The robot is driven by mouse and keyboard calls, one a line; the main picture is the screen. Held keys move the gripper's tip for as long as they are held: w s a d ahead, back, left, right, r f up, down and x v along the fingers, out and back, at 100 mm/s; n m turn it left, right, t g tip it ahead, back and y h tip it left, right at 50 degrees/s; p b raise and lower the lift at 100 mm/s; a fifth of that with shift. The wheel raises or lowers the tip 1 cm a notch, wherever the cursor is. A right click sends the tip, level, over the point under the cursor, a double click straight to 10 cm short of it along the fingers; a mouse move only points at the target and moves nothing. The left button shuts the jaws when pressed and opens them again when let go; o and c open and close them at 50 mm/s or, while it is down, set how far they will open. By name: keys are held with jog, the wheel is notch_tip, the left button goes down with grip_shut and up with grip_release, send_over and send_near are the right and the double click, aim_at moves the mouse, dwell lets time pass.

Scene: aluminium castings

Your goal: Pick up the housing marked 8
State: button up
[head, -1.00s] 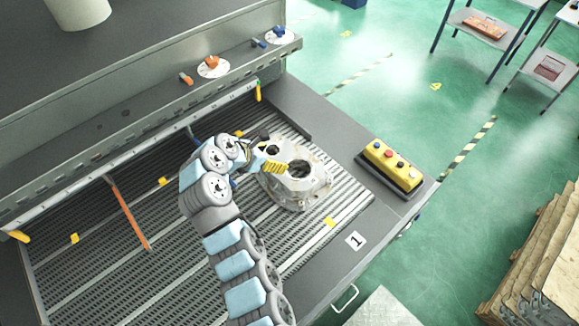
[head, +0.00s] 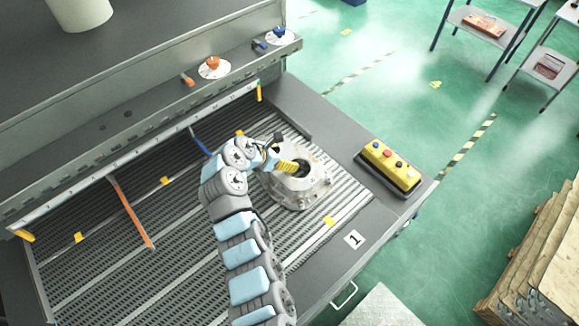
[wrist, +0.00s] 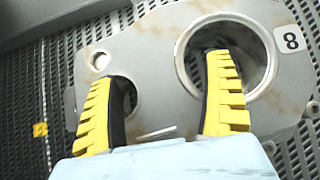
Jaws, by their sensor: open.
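The housing marked 8 (head: 306,190) is a grey aluminium casting lying on the slatted grate in the head view. In the wrist view the housing (wrist: 155,50) shows a large round bore, a smaller hole and a white label with an 8 (wrist: 290,39) beside the large bore. My gripper (wrist: 165,100) is open, with yellow ribbed fingers spread apart. In the wrist view one finger overlaps the large bore and the other overlaps the smaller hole. In the head view my gripper (head: 287,165) is over the housing's upper left part. I cannot tell whether the fingers touch it.
The slatted grate (head: 100,270) is mostly free left of the housing. An orange bar (head: 131,212) and a blue bar (head: 201,142) stand over it. A yellow button box (head: 388,162) sits on the right edge. The machine's raised hood (head: 150,90) borders the back.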

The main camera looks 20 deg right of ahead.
jog(key=c, duration=1.4)
jog(key=shift+o, duration=0.2)
jog(key=shift+r, duration=0.15)
jog(key=shift+s+r+b, duration=0.1)
jog(key=shift+r+b, duration=0.5)
jog(key=shift+r, duration=1)
jog(key=s+a+r+p, duration=0.3)
jog(key=s+r+p, duration=0.5)
jog(key=s, duration=0.5)
jog(key=shift+a+r+p, duration=0.3)
jog(key=shift+r+p, duration=0.1)
jog(key=shift+r, duration=0.45)
